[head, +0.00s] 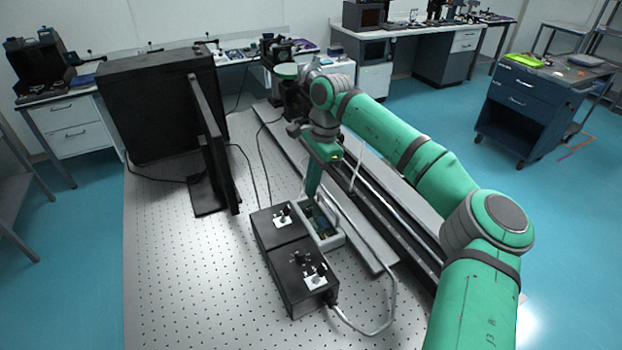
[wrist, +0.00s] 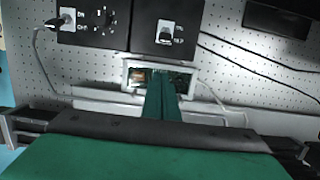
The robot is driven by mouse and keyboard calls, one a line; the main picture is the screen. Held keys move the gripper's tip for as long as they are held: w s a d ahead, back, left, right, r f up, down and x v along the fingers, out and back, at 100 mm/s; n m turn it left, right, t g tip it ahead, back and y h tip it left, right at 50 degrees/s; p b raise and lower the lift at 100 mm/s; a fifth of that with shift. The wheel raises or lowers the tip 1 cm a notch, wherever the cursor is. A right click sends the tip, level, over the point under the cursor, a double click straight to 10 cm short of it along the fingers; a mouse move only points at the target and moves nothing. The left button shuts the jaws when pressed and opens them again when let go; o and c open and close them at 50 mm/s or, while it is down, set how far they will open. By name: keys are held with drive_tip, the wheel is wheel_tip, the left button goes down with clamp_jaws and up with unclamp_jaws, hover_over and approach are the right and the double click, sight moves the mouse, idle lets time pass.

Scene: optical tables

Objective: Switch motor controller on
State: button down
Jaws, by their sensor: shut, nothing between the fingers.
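Two black control boxes stand end to end on the perforated optical table. The nearer box (head: 303,290) has a switch plate (head: 315,279) and a knob; it also shows at top left in the wrist view (wrist: 92,35). The farther box (head: 268,232) has a single switch plate (head: 283,215), at top centre in the wrist view (wrist: 166,33). Which box is the motor controller I cannot tell, and the lever positions are too small to read surely. My gripper (head: 311,194) is shut and empty, pointing down over the open circuit-board housing (head: 334,240), beside the farther box.
A black upright panel (head: 215,150) stands left of the boxes. Long rails (head: 375,215) run to their right. A cable (head: 392,305) loops from the nearer box. Bare perforated table (head: 190,270) lies left of the boxes.

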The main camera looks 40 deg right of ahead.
sight(287, 211)
drive_tip(key=f, duration=0.3)
drive_tip(key=a+f, duration=0.1)
drive_tip(key=f, duration=0.1)
drive_tip(key=shift+w, duration=0.1)
drive_tip(key=shift+w+a, duration=0.15)
drive_tip(key=shift+a, duration=0.15)
drive_tip(key=shift+w+a+r, duration=0.15)
drive_tip(key=shift+a+r, duration=0.25)
drive_tip(key=shift+a, duration=0.3)
drive_tip(key=shift+w+a+r, duration=0.15)
drive_tip(key=shift+a+r, duration=0.25)
drive_tip(key=shift+a, duration=0.25)
drive_tip(key=shift+d, duration=0.1)
